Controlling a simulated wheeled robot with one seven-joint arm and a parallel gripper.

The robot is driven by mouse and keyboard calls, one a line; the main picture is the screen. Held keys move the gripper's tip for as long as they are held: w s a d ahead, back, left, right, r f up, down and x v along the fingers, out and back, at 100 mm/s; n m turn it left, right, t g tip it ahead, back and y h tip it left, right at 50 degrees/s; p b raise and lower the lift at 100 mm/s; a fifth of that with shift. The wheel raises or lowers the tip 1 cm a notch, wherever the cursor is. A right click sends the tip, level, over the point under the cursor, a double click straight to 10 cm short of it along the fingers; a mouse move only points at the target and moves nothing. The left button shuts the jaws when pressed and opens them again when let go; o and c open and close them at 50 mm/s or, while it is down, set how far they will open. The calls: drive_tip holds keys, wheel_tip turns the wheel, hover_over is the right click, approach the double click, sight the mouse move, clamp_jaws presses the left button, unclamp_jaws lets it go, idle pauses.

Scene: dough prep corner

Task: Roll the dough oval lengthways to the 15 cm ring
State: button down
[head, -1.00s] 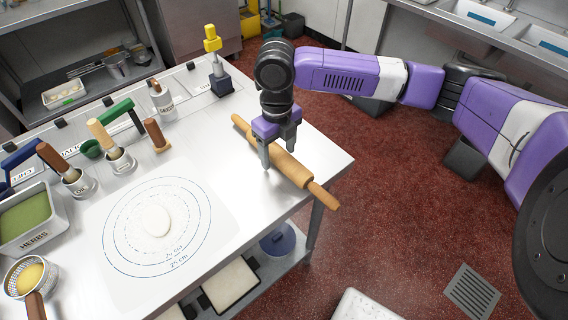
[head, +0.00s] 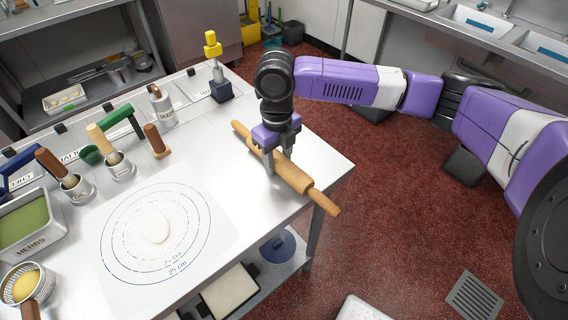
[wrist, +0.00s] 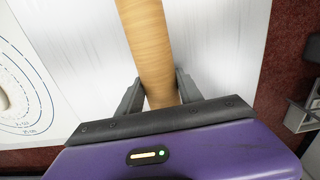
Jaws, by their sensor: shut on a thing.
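The pale dough oval (head: 155,227) lies flat near the centre of the printed rings on the white mat (head: 215,238). The ring marked 25 cm is the outermost; the smaller ring labels are hard to read. The wooden rolling pin (head: 297,178) is at the right side of the table, with its handles pointing up-left and down-right. My gripper (head: 276,168) is shut on the barrel of the pin, one finger on each side. In the wrist view the barrel (wrist: 148,50) runs between the two dark fingers (wrist: 157,92). The dough's edge shows at the far left there.
Shakers and tools with wooden handles (head: 110,152) stand along the left and back of the steel table (head: 325,160). A herb tray (head: 30,222) and a sieve (head: 22,285) are at the left edge. A yellow-topped stand (head: 217,72) is at the back. The table between pin and mat is clear.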

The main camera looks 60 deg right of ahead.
sight(278, 155)
drive_tip(key=shift+r+p, duration=2.1)
drive_tip(key=shift+r, duration=0.95)
